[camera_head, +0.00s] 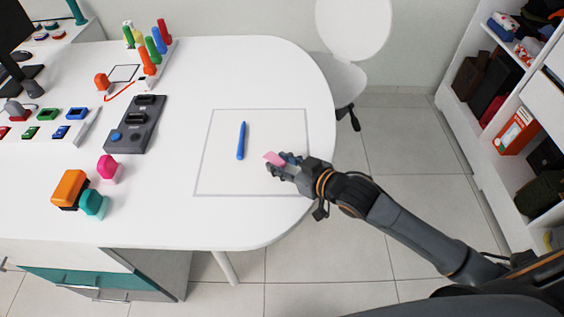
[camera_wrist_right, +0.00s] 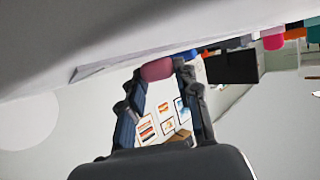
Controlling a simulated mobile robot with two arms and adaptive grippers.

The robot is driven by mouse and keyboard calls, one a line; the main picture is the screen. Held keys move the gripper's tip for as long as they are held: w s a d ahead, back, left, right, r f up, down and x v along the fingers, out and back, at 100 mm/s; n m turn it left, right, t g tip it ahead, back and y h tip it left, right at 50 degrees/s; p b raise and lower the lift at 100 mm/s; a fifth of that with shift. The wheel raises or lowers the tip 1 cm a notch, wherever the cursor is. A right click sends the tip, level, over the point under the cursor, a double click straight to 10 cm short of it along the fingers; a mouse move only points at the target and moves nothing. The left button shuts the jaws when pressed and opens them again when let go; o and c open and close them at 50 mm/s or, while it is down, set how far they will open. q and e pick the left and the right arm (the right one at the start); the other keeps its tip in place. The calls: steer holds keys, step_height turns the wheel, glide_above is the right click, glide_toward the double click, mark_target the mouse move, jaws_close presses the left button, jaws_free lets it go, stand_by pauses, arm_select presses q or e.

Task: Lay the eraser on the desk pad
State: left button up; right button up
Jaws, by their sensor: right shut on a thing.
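A pink eraser (camera_head: 274,158) is between the fingertips of my right gripper (camera_head: 283,162), which is shut on it. The eraser also shows in the right wrist view (camera_wrist_right: 157,69), pinched between the two fingers, close to the white table surface. The desk pad is a white rectangle with a grey border (camera_head: 207,150) on the right part of the table. In the head view the gripper and eraser are over the pad's right half. Whether the eraser touches the pad cannot be told. My left gripper is not in view.
A blue marker (camera_head: 241,141) lies on the pad, left of the eraser. A dark grey device (camera_head: 136,125) stands left of the pad. Orange, teal and pink (camera_head: 108,169) objects sit at the front left. The table's rounded edge (camera_head: 333,130) is just right of the pad.

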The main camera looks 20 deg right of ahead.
steer(key=shift+f, duration=0.1)
steer(key=o, duration=1)
steer(key=shift+r, duration=0.2)
steer(key=b+v, duration=0.1)
steer(key=v, duration=1)
steer(key=shift+d+f, duration=0.15)
steer(key=shift+s+d+r, duration=0.15)
steer(key=shift+s+r, duration=0.1)
steer(key=shift+s, duration=0.15)
